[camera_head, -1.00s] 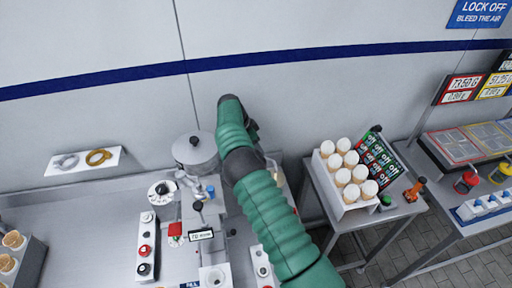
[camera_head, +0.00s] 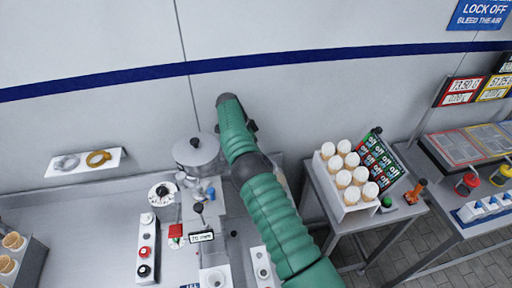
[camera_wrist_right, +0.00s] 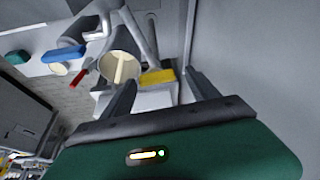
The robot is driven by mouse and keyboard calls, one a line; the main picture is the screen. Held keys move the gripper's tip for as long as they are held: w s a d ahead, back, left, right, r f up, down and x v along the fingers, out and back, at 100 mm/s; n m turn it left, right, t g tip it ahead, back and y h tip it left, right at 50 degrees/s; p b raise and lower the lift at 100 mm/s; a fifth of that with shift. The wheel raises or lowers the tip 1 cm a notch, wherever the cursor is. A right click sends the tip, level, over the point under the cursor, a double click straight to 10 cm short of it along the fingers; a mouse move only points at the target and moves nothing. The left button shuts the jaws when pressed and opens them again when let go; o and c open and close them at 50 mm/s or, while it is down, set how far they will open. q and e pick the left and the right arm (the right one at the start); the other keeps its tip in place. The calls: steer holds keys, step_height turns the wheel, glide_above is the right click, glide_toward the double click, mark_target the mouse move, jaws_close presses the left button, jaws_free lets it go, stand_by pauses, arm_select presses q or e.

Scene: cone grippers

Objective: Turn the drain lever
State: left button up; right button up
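A yellow block (camera_wrist_right: 157,76) and a round opening with a cream bar (camera_wrist_right: 120,67) lie beyond the fingers. A red handle (camera_wrist_right: 78,79) and a blue handle (camera_wrist_right: 64,54) stick out to the left. I cannot tell which part is the drain lever. My left gripper is not in view.
A lidded metal pot (camera_head: 196,152) stands behind the counter fittings, beside my arm. A rack of cones (camera_head: 350,178) stands on a side table at right. A wall shelf (camera_head: 85,162) is at left.

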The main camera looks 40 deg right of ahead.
stand_by(0.3)
steer(key=shift+a+r, duration=0.15)
steer(key=shift+r, duration=0.25)
steer(key=p+v, duration=1.4)
steer(key=v, duration=0.1)
steer(key=shift+w+r, duration=0.3)
steer(key=shift+a, duration=0.1)
